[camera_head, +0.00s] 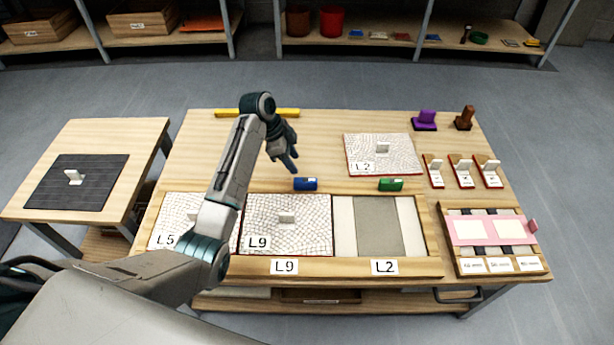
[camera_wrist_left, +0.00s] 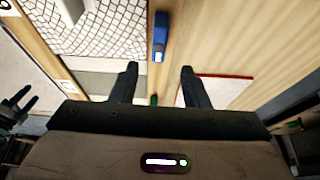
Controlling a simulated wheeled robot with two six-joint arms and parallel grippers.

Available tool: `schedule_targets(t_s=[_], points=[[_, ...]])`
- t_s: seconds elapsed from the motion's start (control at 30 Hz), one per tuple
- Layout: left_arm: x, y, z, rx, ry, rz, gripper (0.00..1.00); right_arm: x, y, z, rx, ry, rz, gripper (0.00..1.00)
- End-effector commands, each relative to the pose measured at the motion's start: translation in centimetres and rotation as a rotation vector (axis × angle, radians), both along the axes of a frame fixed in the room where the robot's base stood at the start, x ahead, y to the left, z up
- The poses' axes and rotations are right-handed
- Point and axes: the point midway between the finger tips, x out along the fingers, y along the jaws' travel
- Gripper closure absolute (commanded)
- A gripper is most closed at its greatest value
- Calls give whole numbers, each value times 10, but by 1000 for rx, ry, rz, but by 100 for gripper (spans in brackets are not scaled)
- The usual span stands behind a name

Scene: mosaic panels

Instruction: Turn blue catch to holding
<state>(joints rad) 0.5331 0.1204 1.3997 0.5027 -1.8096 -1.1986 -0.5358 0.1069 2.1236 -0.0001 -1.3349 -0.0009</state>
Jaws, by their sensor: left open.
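The blue catch (camera_head: 306,184) sits on the frame's rear rail, behind the slot holding the L9 panel (camera_head: 286,240). It also shows in the left wrist view (camera_wrist_left: 160,37), with a small white mark on one end. My left gripper (camera_head: 290,163) is open and empty, above the table behind the catch. In the left wrist view its fingertips (camera_wrist_left: 158,76) are apart, and the catch lies beyond them with nothing between the fingers touching it. A dark, finger-like part (camera_wrist_left: 18,104) at the left edge of that view may be my right gripper; its jaws are unclear.
A green catch (camera_head: 391,184) sits on the rail behind the empty L2 slot (camera_head: 378,226). The L2 panel (camera_head: 410,150) lies on the table behind it. The L5 panel (camera_head: 172,214) is partly hidden by my left arm. A yellow bar (camera_head: 225,113) lies at the back.

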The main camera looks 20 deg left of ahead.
Motion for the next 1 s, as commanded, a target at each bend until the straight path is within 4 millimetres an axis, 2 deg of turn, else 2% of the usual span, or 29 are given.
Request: schedule_targets(t_s=[0.3, 0.5, 0.7, 0.97, 1.0], points=[[4, -22, -55, -1, 5, 2, 58, 0, 1, 12, -1, -9, 2, 38], [8, -33, -82, -1, 4, 2, 58, -1, 2, 20, -1, -14, 3, 38], [9, -37, -94, 1, 3, 3, 58, -1, 3, 26, 0, -21, 4, 38], [9, -37, -94, 2, 2, 4, 58, -1, 3, 27, 0, -21, 4, 38], [9, -37, -94, 2, 2, 4, 66, -1, 3, 27, 0, -21, 4, 38]])
